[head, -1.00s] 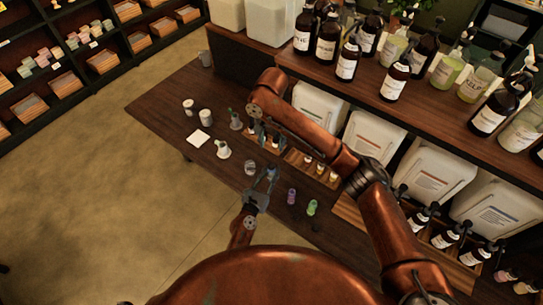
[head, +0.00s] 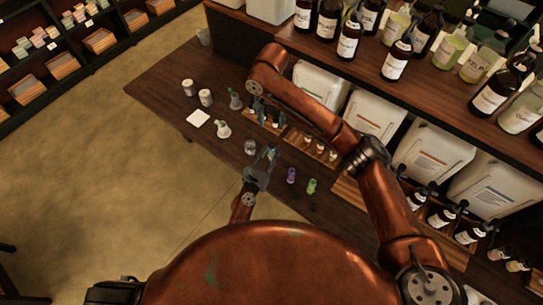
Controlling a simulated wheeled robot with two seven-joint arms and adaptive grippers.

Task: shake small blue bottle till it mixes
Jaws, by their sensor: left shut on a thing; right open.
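My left gripper (head: 268,157) is shut on the small blue bottle, above the front edge of the dark wooden table (head: 165,88). The fingers hide most of the bottle, and I cannot make out its contents. A purple bottle (head: 291,175) and a green bottle (head: 312,186) stand upright on the table to the right of this gripper. My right gripper (head: 262,118) is open, further back over the table near a small wooden tray, partly hidden by its arm.
A clear glass jar (head: 250,146) stands just left of my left gripper. White jars (head: 205,97), a pump-topped container (head: 222,129) and a white card (head: 198,118) lie further left. A wooden rack (head: 313,146) holds small vials. Large white canisters (head: 372,115) line the back.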

